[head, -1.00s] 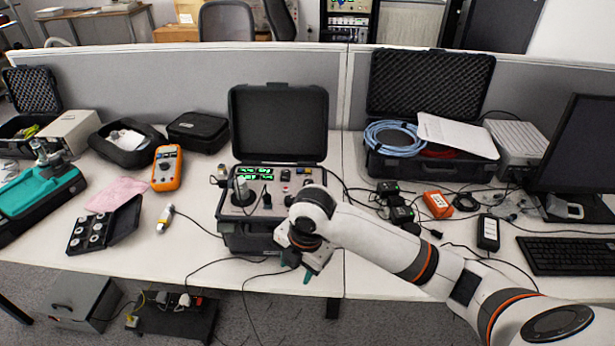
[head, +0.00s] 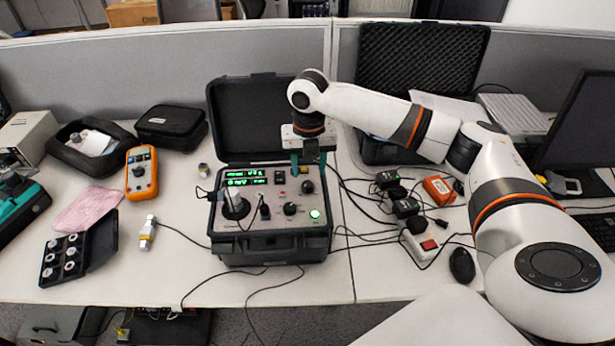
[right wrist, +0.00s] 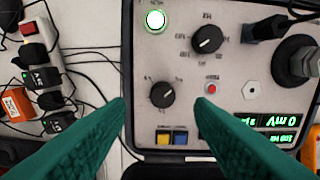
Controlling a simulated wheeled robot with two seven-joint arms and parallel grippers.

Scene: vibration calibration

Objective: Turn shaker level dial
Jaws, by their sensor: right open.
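The shaker unit (head: 273,246) is an open black case with a grey panel. Its rear-right black dial (head: 307,186) shows in the right wrist view (right wrist: 162,94), with scale marks around it. A second black dial (head: 290,209) sits nearer the front; in the right wrist view (right wrist: 207,39) it has a Hz label. My right gripper (head: 309,168) has green fingers, open and empty, above the panel's rear right. In the right wrist view the rear-right dial lies ahead of the gap between the fingertips (right wrist: 155,101); no contact shows. My left gripper is out of view.
The unit's raised lid (head: 245,115) stands behind the panel. A power strip (head: 428,245) with cables lies to the right.

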